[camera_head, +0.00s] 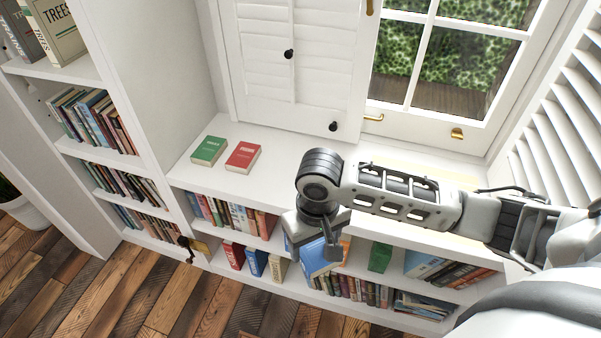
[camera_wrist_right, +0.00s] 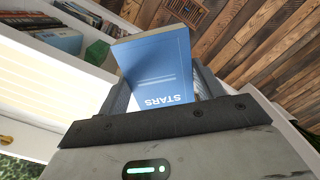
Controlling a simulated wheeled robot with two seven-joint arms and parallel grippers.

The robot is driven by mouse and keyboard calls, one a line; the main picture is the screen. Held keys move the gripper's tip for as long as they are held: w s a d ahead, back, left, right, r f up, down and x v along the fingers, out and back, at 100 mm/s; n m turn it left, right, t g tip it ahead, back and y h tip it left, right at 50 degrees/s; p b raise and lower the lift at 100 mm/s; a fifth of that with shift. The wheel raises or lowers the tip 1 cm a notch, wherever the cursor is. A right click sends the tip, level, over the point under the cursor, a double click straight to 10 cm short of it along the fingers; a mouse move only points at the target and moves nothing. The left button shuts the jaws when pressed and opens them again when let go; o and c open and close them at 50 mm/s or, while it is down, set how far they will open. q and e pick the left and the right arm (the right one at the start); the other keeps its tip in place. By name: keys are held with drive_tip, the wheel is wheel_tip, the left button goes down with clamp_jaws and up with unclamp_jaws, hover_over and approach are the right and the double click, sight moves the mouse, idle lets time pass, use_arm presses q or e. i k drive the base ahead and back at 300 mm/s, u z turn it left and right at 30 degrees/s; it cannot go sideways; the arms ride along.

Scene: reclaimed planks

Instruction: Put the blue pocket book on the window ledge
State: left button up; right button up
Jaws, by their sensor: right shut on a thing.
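The blue pocket book (camera_wrist_right: 160,68), with STARS on its cover, is between the fingers of my right gripper (camera_wrist_right: 163,90) in the wrist view. In the head view, my right gripper (camera_head: 326,243) is in front of the shelves, below the front edge of the window ledge, and partly hides the blue book (camera_head: 318,262). The white window ledge (camera_head: 283,186) runs under the shutters and window. My left gripper is not in view.
A green book (camera_head: 209,150) and a red book (camera_head: 243,156) lie on the ledge's left part. The ledge is bare just right of the red book; my right arm covers part of it farther right. Low shelves (camera_head: 232,213) with several books stand below.

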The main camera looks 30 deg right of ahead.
sight(284, 165)
drive_tip(key=u, duration=2.65)
drive_tip(key=i, duration=1.9)
drive_tip(key=z, duration=3.25)
drive_tip(key=i, duration=1)
drive_tip(key=z, duration=0.45)
drive_tip(key=i, duration=0.75)
drive_tip(key=z, duration=0.2)
